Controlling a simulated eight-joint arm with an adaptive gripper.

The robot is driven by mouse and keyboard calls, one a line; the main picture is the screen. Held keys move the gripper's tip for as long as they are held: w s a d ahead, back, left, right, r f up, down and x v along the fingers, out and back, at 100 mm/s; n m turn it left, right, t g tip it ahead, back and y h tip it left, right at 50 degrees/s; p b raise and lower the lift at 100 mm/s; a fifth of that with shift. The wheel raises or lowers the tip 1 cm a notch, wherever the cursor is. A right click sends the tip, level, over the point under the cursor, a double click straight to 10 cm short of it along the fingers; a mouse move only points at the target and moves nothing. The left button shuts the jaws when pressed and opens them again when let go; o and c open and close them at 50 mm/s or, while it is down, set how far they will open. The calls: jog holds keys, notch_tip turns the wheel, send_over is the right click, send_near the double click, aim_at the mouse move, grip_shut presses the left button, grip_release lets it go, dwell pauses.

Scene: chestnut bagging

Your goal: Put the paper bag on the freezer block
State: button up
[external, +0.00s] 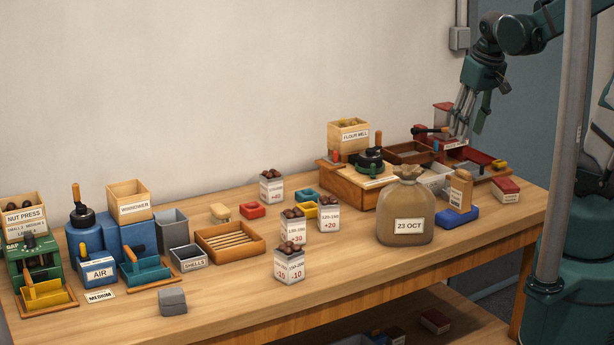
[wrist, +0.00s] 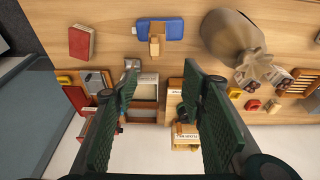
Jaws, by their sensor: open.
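The small brown paper bag (external: 460,190) with a white label stands upright at the blue freezer block (external: 458,216), at the right of the table. In the wrist view the bag (wrist: 155,46) overlaps the blue block (wrist: 173,28) and appears to rest on it. My gripper (external: 463,115) is open and empty, raised above the back right of the table, behind and above the bag. In the wrist view its two green fingers (wrist: 159,85) are spread apart, with nothing between them. The bag's underside is hidden.
The flour mill (external: 348,135) and red trays stand behind. Several chestnut-filled cartons (external: 291,265) stand mid-table. The front right of the table is clear.

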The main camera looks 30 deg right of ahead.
jog(key=s+a+r+t, duration=0.1)
jog(key=s+r+t, duration=0.3)
jog(key=r, duration=0.3)
jog(key=shift+r, duration=0.2)
